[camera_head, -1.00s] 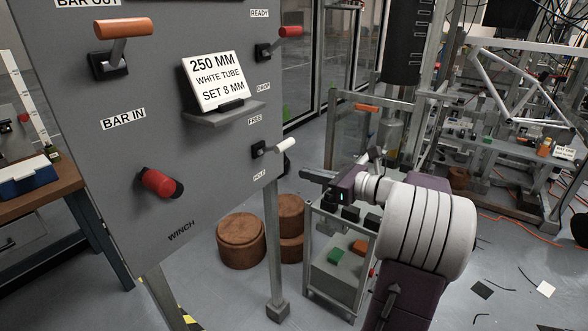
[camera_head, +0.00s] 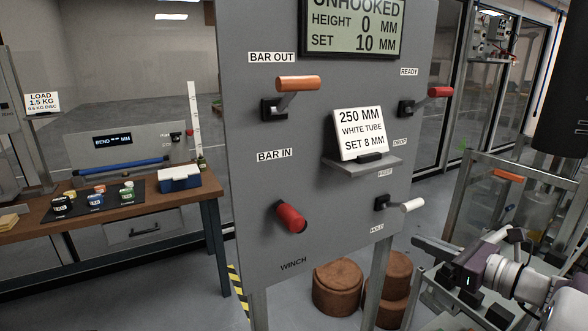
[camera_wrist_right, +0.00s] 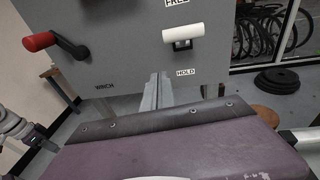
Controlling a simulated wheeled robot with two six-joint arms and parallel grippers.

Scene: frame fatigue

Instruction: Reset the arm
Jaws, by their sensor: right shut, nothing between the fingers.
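The grey control panel (camera_head: 245,150) stands upright in the head view. An orange-handled lever (camera_head: 297,83) is beside BAR OUT, and a red-handled lever (camera_head: 440,92) is just below READY. A white-handled lever (camera_head: 411,205) sits between the FREE and HOLD labels; it also shows in the right wrist view (camera_wrist_right: 183,33). The red winch knob (camera_head: 290,217) is lower left. My right gripper (camera_head: 420,250) is shut and empty, below and right of the white lever, apart from it. Part of my left arm (camera_wrist_right: 15,128) shows at the right wrist view's left edge; its finger state is unclear.
The display (camera_head: 352,27) reads UNHOOKED, HEIGHT 0 MM, SET 10 MM. A card (camera_head: 358,131) reads 250 MM WHITE TUBE SET 8 MM. A wooden bench (camera_head: 100,208) stands left. Brown round blocks (camera_head: 338,287) sit on the floor under the panel. A metal frame (camera_head: 468,200) stands right.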

